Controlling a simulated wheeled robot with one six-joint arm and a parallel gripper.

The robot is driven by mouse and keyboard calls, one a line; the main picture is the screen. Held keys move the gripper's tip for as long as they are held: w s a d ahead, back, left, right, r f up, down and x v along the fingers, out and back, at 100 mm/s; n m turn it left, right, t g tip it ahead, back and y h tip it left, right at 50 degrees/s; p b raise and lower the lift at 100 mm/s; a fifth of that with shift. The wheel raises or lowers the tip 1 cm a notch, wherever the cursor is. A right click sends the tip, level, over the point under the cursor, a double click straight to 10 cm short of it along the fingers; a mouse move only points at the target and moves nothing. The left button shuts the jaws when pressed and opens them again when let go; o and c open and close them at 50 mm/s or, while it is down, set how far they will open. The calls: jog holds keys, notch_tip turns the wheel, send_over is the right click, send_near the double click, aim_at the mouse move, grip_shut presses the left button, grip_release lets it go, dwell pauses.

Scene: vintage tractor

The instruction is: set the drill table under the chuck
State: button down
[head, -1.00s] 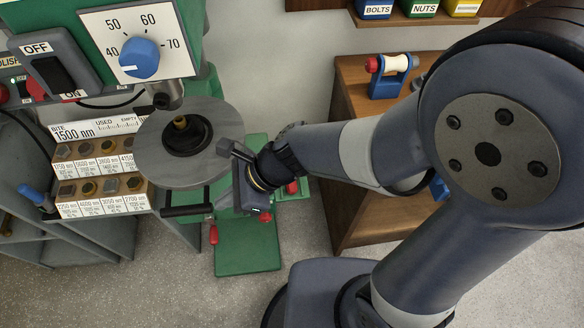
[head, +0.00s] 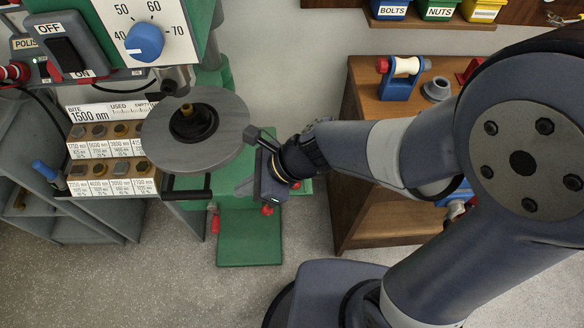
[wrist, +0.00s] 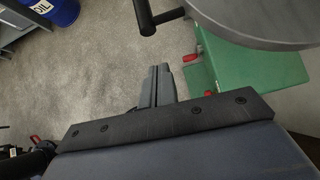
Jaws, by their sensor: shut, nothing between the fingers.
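The round grey drill table (head: 226,145) carries a black fitting with a brass centre (head: 190,122). The dark chuck (head: 177,81) hangs above it, appearing over the table's back edge; I cannot tell the height gap. A black crank handle (head: 186,190) sticks out at the table's front and also shows in the wrist view (wrist: 163,19).
The drill's green base (head: 250,235) stands on the grey floor, with a red-tipped lever (head: 213,216) beside it. A bit rack (head: 112,155) is at the left, a wooden cabinet (head: 385,215) at the right. Open floor lies in front.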

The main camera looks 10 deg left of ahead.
jog(key=v, duration=0.9)
jog(key=shift+w+r+p, duration=0.15)
jog(key=shift+w+p, duration=0.05)
jog(key=shift+p, duration=0.15)
